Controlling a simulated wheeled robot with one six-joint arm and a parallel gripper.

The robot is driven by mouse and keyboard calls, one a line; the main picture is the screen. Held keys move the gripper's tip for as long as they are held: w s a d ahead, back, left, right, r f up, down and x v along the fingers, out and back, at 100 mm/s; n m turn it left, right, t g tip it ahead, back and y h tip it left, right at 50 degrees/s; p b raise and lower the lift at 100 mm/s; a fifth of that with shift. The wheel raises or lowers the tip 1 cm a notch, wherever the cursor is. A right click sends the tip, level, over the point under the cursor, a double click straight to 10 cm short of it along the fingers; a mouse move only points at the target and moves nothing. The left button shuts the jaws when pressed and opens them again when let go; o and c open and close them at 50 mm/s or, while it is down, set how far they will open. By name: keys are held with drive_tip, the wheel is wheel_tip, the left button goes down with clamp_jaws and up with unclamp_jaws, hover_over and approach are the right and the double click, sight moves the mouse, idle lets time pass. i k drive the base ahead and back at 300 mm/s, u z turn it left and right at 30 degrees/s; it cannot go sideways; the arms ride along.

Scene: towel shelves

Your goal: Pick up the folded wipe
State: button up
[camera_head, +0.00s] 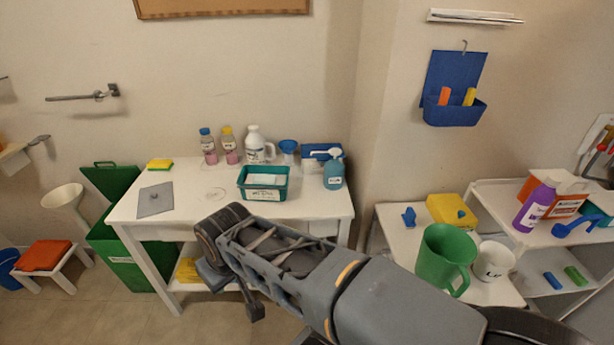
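The head view shows several things that could be the folded wipe, and I cannot tell which is meant. A flat grey cloth (155,199) lies at the left of the white table (205,214). White folded material (265,180) sits in a teal basket (264,193) at the table's middle. An orange folded cloth (43,255) lies on a small white stool at far left. Yellow cloth (187,271) shows on the table's lower shelf. My gripper (232,291) hangs in front of the table, below its top, apart from these cloths. Its fingers are too unclear to judge.
A yellow sponge (160,164) is at the back left. A green bin (130,245) stands left. White shelves with a green jug (445,259) are right.

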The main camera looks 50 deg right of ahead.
sight(260, 179)
drive_tip(key=z, duration=0.75)
drive_tip(key=i, duration=1)
